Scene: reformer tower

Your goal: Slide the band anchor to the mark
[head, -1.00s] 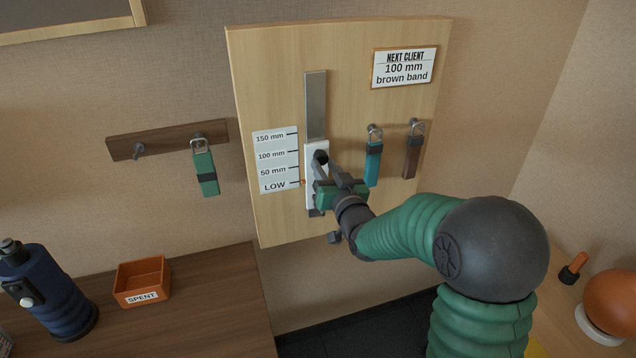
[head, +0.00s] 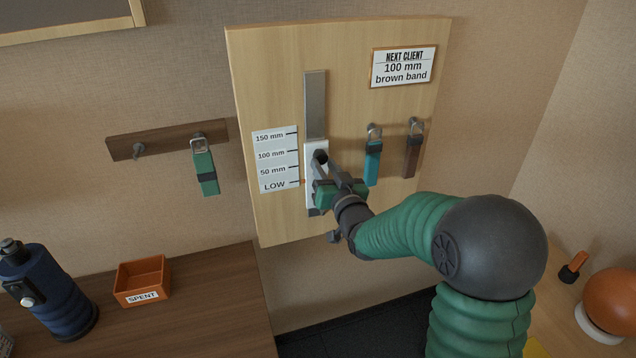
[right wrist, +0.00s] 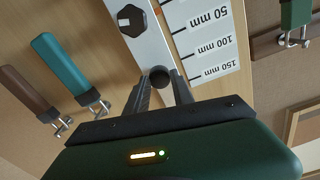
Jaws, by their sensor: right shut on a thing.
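The band anchor is a white plate (head: 311,196) on a vertical metal rail (head: 315,105), fixed to a pale wooden board. A dark round knob (head: 320,157) sticks out of the plate. My right gripper (head: 325,167) is shut on this knob; in the right wrist view the knob (right wrist: 160,78) sits between its fingertips (right wrist: 160,88). A white scale (head: 276,160) left of the rail reads LOW, 50, 100 and 150 mm. A small orange mark (head: 303,181) shows at the plate's left edge, by the LOW line. My left gripper is out of view.
A card (head: 404,67) reads "NEXT CLIENT 100 mm brown band". A teal band (head: 373,163) and a brown band (head: 412,157) hang right of the rail, close to my gripper. A green band (head: 205,172) hangs left. An orange SPENT box (head: 142,280) stands on the table.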

